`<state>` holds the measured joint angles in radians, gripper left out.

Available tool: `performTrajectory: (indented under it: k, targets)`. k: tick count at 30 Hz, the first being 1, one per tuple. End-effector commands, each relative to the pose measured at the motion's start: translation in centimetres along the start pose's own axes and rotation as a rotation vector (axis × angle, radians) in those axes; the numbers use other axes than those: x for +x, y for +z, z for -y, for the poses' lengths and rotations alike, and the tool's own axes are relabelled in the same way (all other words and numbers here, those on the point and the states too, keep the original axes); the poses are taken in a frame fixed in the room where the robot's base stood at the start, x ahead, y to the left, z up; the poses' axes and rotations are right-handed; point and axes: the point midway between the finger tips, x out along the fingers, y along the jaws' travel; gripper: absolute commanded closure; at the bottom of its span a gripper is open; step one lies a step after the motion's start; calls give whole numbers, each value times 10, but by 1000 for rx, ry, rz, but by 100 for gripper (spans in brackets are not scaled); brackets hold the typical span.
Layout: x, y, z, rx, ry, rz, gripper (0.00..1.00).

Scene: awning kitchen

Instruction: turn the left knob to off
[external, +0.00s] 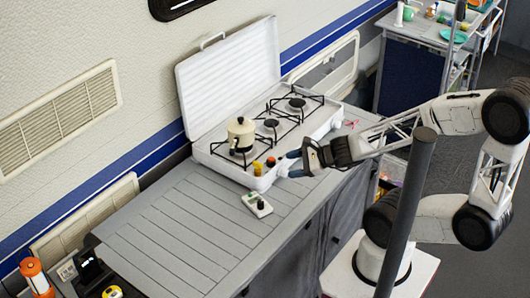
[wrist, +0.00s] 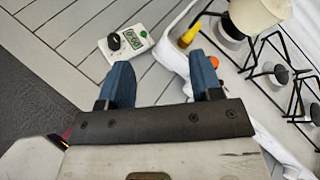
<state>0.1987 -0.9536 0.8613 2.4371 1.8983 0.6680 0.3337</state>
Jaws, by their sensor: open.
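The white stove (external: 235,172) stands open on the counter with its lid raised. A yellow piece (external: 257,168) and a darker red-orange piece (external: 271,162) sit at its front edge and look like the left and right knobs. In the wrist view the yellow knob (wrist: 188,36) is ahead of the right finger, and the red-orange one (wrist: 214,61) is close beside that finger's tip. The setting of the left knob cannot be read. My gripper (external: 287,166) is open and empty at the stove's front; its two blue fingers (wrist: 161,72) are apart.
A cream pot (external: 240,135) stands on the left burner, behind the knobs. Black pan grates (external: 285,116) cover the burners. A small white timer (external: 257,205) with a black dial lies on the counter before the stove.

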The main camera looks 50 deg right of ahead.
Motion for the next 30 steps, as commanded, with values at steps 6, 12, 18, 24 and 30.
performTrajectory:
  k: [6, 12, 18, 24, 30]
  targets:
    - [-4, 18, -4, -143, 76, 11, 41]
    - [-8, 33, -8, -274, 146, 20, 41]
    - [-14, 45, -12, -406, 214, 27, 41]
    - [-20, 55, -16, -535, 283, 34, 41]
    - [-27, 64, -19, -664, 352, 37, 41]
